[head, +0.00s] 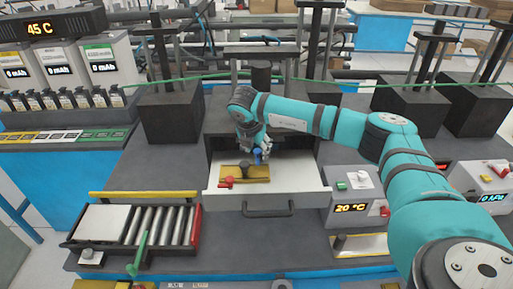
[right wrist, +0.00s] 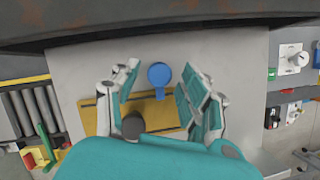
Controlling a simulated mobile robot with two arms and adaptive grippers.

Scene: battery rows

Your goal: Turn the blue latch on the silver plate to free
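The blue latch (head: 257,157) stands at the back edge of a brass-yellow plate (head: 262,174) in the open drawer; the plate does not look silver. In the right wrist view the latch (right wrist: 159,75) has a round blue head and a short tab toward the plate (right wrist: 158,114). My right gripper (right wrist: 157,84) is open, with one finger on each side of the latch and gaps visible. In the head view the gripper (head: 256,148) points down over the latch. My left gripper is not in view.
A dark knob (head: 245,169) and a red piece (head: 227,182) are on the plate. The pale drawer (head: 300,184) has room around the plate, with a dark housing (head: 216,142) behind it. A roller tray (head: 185,225) is left, and a 20 C box (head: 352,207) right.

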